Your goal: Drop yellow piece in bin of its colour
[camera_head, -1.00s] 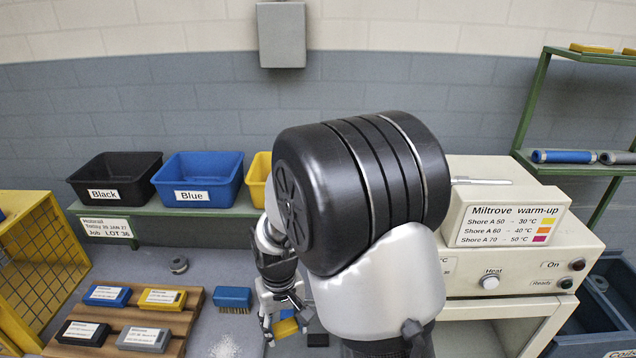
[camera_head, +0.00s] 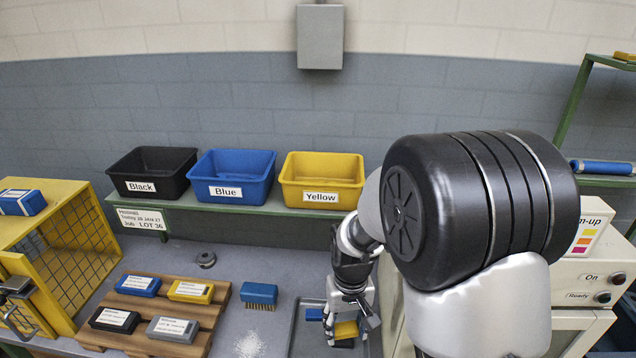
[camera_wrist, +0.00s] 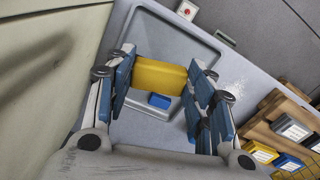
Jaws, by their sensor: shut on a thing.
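My gripper (camera_head: 347,318) is shut on a yellow piece (camera_head: 346,330), low over the grey tray at the front of the bench. In the wrist view the yellow piece (camera_wrist: 158,76) sits between the blue finger pads of my gripper (camera_wrist: 160,92). The yellow bin (camera_head: 322,170), labelled Yellow, stands on the green shelf behind, up and left of my gripper. Its inside looks empty from here. Beside it stand the blue bin (camera_head: 231,178) and the black bin (camera_head: 151,174).
A blue piece (camera_wrist: 159,101) lies in the grey tray (camera_wrist: 150,20). A wooden pallet (camera_head: 158,315) with several labelled blocks lies left, next to a blue brush (camera_head: 259,294). A yellow cage (camera_head: 75,258) stands far left. The warm-up machine (camera_head: 590,268) is at right.

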